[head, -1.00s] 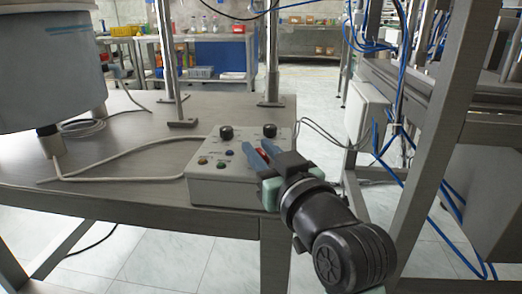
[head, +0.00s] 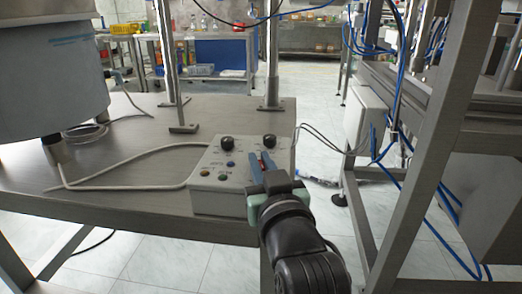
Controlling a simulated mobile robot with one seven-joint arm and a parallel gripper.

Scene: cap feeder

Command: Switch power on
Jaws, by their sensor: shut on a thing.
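A light grey control box (head: 218,201) sits near the front right corner of the metal table. Its top panel carries two black knobs, one at the back left (head: 227,142) and one at the back right (head: 269,140), and several small coloured buttons at the left. My gripper (head: 260,159) is over the right part of the panel.
A large metal bowl (head: 50,85) stands at the left of the table (head: 120,182). A white cable runs from it to the box. Upright posts (head: 271,75) stand behind the box. A metal frame with blue cables (head: 437,140) stands at the right.

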